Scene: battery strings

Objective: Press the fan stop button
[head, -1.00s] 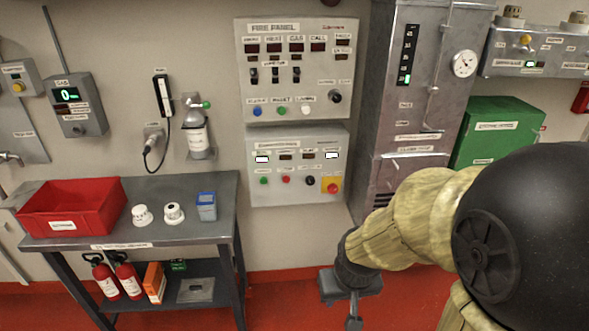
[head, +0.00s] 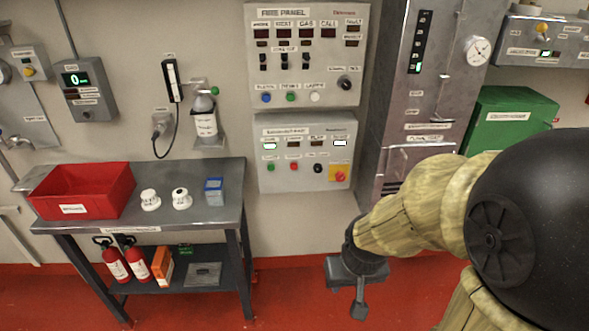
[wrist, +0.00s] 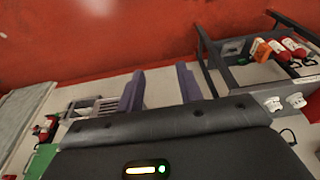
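The lower wall panel (head: 277,181) carries a row of small buttons: a green button (head: 271,168), a red button (head: 295,167) and a black button (head: 318,168). A larger red knob on a yellow plate (head: 340,174) is at its right end. The labels are too blurred for me to tell which is the fan stop. My gripper (head: 359,300) hangs low, below and right of this panel, touching nothing visible. In the wrist view my gripper (wrist: 160,85) shows two fingers apart with nothing between them.
The fire panel (head: 310,60) is above. A metal bench (head: 120,215) with a red bin (head: 82,190) stands left. A tall grey cabinet (head: 425,110) and green box (head: 505,118) are right. Red floor before the panel is clear.

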